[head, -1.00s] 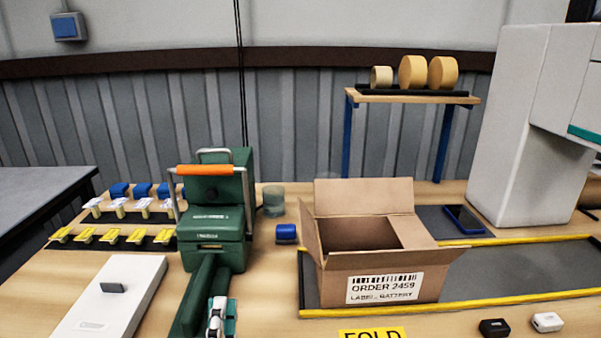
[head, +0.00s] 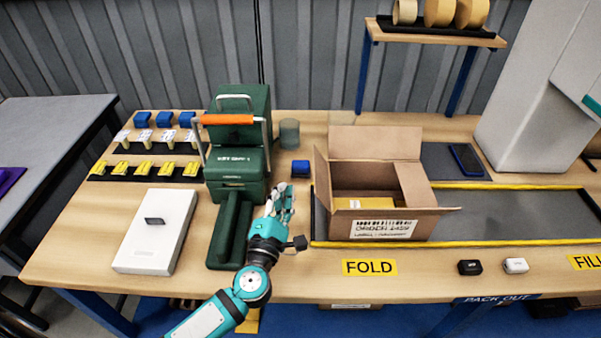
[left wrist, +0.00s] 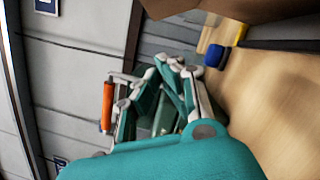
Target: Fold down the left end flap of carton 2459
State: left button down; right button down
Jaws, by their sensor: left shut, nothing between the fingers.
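Carton 2459 (head: 400,230) stands open on the packing mat, its printed label facing me. Its left end flap (head: 321,182) stands up. A yellow item (head: 362,203) lies inside. My left gripper (head: 284,190) is shut and empty, left of the carton and apart from the left flap in the head view. In the left wrist view its fingers (left wrist: 172,62) are together, and a brown cardboard part (left wrist: 235,8) crosses the top. My right gripper is not in view.
A green machine (head: 237,160) with an orange handle stands close left of my gripper. A small blue block (head: 300,168) lies behind the gripper. Yellow rails (head: 480,186) edge the mat. A white box (head: 155,235) lies at the left.

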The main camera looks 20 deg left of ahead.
pick_arm(q)
jog(key=w+d+r, duration=0.1)
jog(key=w, duration=0.1)
jog(key=w+d+r+p, duration=0.1)
jog(key=d, duration=0.1)
jog(key=shift+w+r+p, duration=0.2)
jog(key=shift+w+p, duration=0.1)
jog(key=shift+w, duration=0.1)
